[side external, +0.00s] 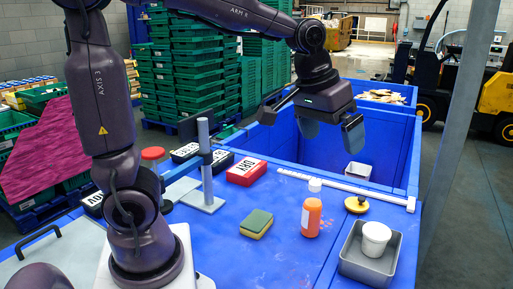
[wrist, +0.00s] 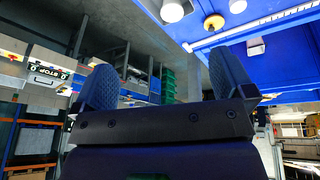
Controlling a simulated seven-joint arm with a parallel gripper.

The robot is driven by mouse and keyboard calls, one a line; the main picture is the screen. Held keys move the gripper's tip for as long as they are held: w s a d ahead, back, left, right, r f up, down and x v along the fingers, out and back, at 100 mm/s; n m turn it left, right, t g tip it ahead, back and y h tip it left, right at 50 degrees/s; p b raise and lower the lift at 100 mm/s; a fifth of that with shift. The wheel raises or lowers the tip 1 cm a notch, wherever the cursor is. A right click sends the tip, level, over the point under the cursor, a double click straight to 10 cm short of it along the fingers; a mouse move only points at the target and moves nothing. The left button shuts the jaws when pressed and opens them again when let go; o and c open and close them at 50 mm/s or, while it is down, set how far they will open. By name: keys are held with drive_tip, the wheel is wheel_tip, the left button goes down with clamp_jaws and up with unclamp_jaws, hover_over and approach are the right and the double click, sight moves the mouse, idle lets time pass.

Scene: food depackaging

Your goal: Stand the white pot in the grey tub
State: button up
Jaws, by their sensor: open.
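The white pot (side external: 376,239) stands upright inside the grey tub (side external: 350,262) at the front right of the blue table. A white round top, probably the pot (wrist: 172,11), shows at the top edge of the wrist view. My gripper (side external: 331,132) is open and empty, raised over the blue bin behind the table, well away from the pot and tub. Its two fingers stand wide apart in the wrist view (wrist: 165,82), with nothing between them.
A red DRY box (side external: 246,171) stands farther back. A white rail (side external: 345,187) runs along the bin's near edge. A small white container (side external: 357,171) is in the bin.

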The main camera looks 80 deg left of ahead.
drive_tip(key=s+d+m+t, duration=0.1)
drive_tip(key=s+m, duration=0.2)
drive_tip(key=s, duration=1)
drive_tip(key=shift+s+d+f+m+t, duration=0.25)
drive_tip(key=shift+s+f+m+t, duration=0.05)
drive_tip(key=shift+s+f, duration=0.1)
